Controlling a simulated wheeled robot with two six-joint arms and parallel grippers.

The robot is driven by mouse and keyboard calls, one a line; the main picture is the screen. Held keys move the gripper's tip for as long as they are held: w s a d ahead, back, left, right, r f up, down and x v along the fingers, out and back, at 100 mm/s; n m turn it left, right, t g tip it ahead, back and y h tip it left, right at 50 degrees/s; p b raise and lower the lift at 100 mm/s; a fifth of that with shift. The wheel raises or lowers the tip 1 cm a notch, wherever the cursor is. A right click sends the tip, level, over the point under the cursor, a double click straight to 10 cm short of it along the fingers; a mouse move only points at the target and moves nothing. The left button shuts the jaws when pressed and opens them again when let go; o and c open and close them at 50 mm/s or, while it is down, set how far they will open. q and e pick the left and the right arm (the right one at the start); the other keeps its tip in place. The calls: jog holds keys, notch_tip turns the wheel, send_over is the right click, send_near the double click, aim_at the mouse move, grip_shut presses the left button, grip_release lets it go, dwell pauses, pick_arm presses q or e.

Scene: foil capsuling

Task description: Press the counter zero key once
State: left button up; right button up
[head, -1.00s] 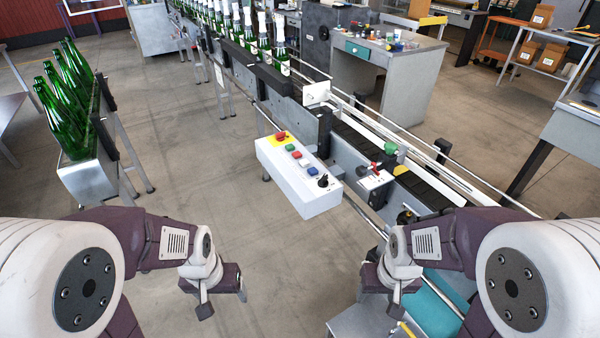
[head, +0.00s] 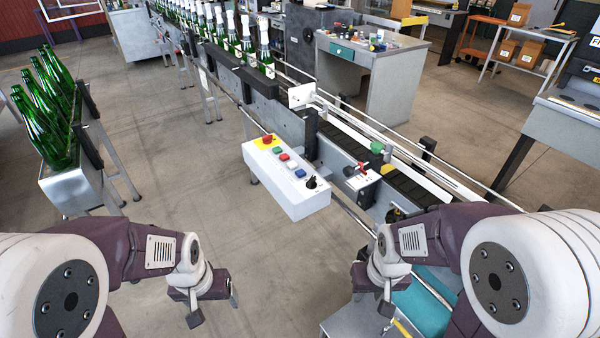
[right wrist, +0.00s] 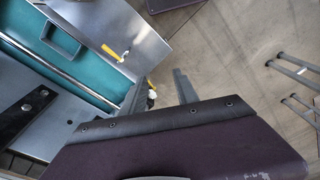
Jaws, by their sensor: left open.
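A white control box (head: 287,190) stands beside the conveyor, in the middle of the head view. On its top are a red mushroom button on a yellow plate (head: 267,141), a green key (head: 276,150), a red key (head: 284,157), a blue key (head: 300,173) and a black knob (head: 311,183). Labels are too small to read, so I cannot tell which is the counter zero key. My left gripper (head: 215,310) is open and empty, below and left of the box. My right gripper (head: 372,303) is open and empty, below and right of it; its fingers show in the right wrist view (right wrist: 158,93).
The conveyor (head: 345,145) runs diagonally behind the box, with green bottles (head: 247,45) at its far end. A small box with a red lever (head: 362,180) is right of the control box. A bottle rack (head: 75,190) stands left. Floor between rack and box is clear.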

grip_shut()
dwell(1.4)
